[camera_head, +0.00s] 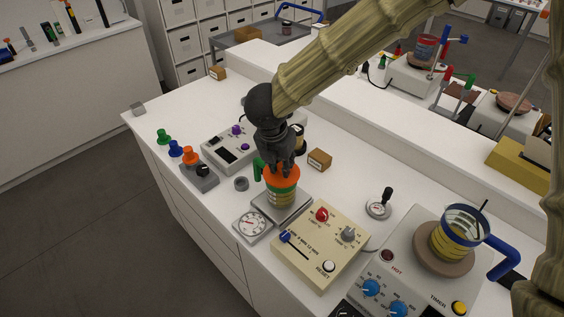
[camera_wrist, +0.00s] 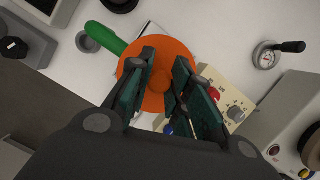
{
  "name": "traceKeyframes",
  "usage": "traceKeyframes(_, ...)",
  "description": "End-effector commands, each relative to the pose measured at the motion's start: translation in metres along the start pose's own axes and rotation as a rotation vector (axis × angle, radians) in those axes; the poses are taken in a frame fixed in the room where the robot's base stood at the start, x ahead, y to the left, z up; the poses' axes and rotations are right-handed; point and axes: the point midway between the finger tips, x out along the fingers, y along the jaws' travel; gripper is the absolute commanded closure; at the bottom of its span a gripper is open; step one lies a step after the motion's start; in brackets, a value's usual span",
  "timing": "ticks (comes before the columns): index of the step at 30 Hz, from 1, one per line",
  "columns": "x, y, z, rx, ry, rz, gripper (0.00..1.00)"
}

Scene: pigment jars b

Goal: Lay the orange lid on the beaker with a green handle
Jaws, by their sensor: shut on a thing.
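The orange lid (camera_head: 283,180) is at the top of the beaker with a green handle (camera_head: 281,197), which stands on a small grey plate on the bench. I cannot tell whether the lid rests on the rim or is held just above it. The green handle (camera_head: 258,169) points to the left. My gripper (camera_head: 282,165) is above the lid, pointing down. In the wrist view the lid (camera_wrist: 183,56) covers the beaker's mouth, and my fingers are shut on its knob (camera_wrist: 161,81). The green handle (camera_wrist: 105,38) sticks out past the lid's edge there.
A cream control box (camera_head: 320,245) and a round dial (camera_head: 252,226) stand close to the beaker. A blue-handled beaker (camera_head: 452,236) stands on a hotplate at the right. A grey device (camera_head: 226,148) and a small brown box (camera_head: 319,160) are behind.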

Motion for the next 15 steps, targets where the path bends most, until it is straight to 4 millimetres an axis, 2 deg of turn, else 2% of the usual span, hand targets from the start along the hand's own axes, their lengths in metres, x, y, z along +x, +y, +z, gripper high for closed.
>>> traceKeyframes(11,0.0061,0.0,-0.0019,0.0,0.0,0.0,1.0)
traceKeyframes(12,0.0061,0.0,-0.0019,0.0,0.0,0.0,0.78)
traceKeyframes(15,0.0057,0.0,-0.0018,0.0,0.0,0.0,0.6)
